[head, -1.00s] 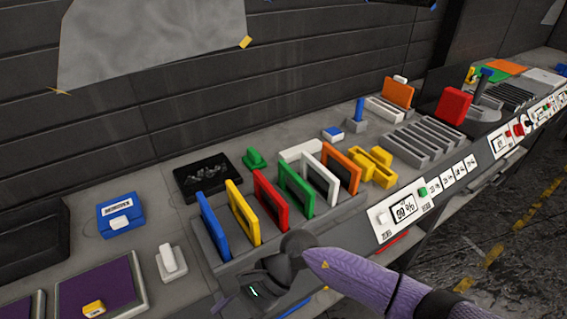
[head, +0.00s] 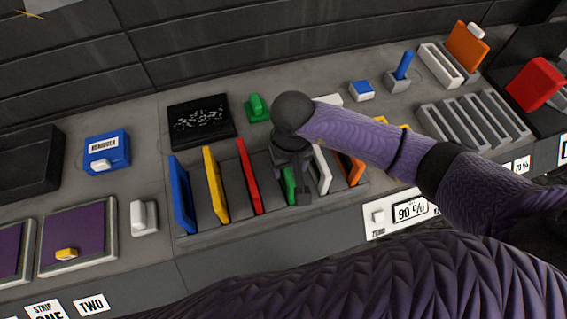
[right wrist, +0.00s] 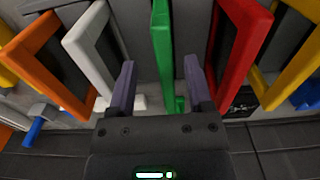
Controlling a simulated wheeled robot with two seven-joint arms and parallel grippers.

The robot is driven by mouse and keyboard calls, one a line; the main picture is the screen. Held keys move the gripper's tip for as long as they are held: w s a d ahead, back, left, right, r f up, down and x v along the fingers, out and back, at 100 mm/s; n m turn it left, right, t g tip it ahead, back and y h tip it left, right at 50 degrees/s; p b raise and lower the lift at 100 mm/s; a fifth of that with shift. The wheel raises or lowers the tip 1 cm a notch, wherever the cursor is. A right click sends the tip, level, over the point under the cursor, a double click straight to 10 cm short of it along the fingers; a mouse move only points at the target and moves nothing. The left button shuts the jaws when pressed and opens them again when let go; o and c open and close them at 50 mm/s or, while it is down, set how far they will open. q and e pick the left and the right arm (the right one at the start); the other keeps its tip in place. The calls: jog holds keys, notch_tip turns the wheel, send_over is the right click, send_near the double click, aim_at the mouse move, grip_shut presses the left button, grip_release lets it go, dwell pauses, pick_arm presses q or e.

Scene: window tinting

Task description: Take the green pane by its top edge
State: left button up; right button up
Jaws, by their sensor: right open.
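The green pane (head: 288,184) stands upright in a grey rack (head: 215,237), between the red pane (head: 249,178) and the white pane (head: 321,170). In the head view my right gripper (head: 298,192) hides most of it. In the right wrist view the green pane (right wrist: 162,45) shows edge-on, between the two fingers of my right gripper (right wrist: 159,66). The jaws are open, with a gap to the pane on each side. The white pane (right wrist: 90,55) is left of the fingers there and the red pane (right wrist: 240,50) right. My left gripper is not in view.
Blue (head: 181,195), yellow (head: 215,185) and orange (head: 350,168) panes share the rack. Behind it are a black tray (head: 201,124) and a small green block (head: 257,108). An empty slotted grey rack (head: 475,120) stands to the right.

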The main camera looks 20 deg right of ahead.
jog(key=f, duration=0.4)
jog(key=shift+w+a+f, duration=0.3)
grip_shut()
